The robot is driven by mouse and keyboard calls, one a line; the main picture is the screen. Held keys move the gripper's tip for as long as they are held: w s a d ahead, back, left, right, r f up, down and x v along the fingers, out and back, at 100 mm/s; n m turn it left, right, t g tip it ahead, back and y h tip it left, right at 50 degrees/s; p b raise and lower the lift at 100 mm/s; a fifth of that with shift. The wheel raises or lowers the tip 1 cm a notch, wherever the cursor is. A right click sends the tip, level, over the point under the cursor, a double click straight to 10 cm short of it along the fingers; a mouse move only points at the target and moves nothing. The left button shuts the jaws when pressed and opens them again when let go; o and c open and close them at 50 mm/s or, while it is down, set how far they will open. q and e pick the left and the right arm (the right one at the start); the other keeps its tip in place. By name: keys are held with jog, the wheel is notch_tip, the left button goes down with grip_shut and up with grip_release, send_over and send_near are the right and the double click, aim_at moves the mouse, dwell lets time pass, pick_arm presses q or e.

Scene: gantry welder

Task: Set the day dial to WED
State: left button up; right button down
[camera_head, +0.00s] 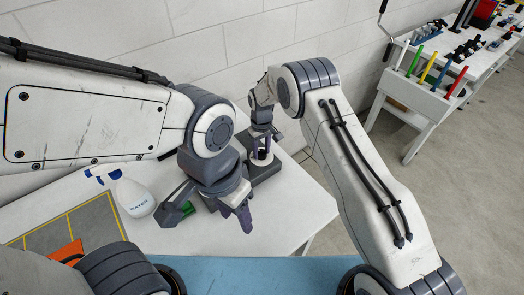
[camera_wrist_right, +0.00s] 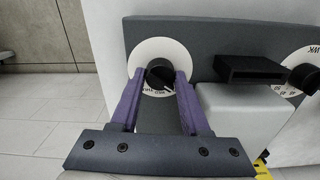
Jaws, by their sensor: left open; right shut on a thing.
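The day dial (camera_wrist_right: 145,53) is a white disc with lettering on its lower rim, on a dark grey panel in the right wrist view. A black knob (camera_wrist_right: 157,70) stands at its centre, with a light mark at its lower right. The lettering is upside down and too small to read surely. My right gripper (camera_wrist_right: 160,82) is shut on the knob, one purple finger on each side. In the head view, my right gripper (camera_head: 261,148) is at the dark device (camera_head: 264,172) on the white table. My left gripper (camera_head: 208,215) is open above the table, nearer me, apart from the device.
A second dial (camera_wrist_right: 308,72) and a black block (camera_wrist_right: 249,69) are right of the knob. A wall runs behind.

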jog(key=shift+w+f+m+b, duration=0.1)
jog(key=shift+f+m+b, duration=0.05)
jog(key=shift+m+b, duration=0.95)
jog(key=m+b, duration=0.1)
jog(key=m, duration=0.1)
jog(key=shift+m+b, duration=0.35)
jog(key=shift+m, duration=0.05)
jog(key=m+b, duration=0.1)
jog(key=m, duration=0.2)
jog(key=shift+r+m+b, duration=0.2)
jog(key=shift+m+b, duration=0.4)
jog(key=shift+m, duration=0.7)
jog(key=shift+c, duration=1.9)
grip_release()
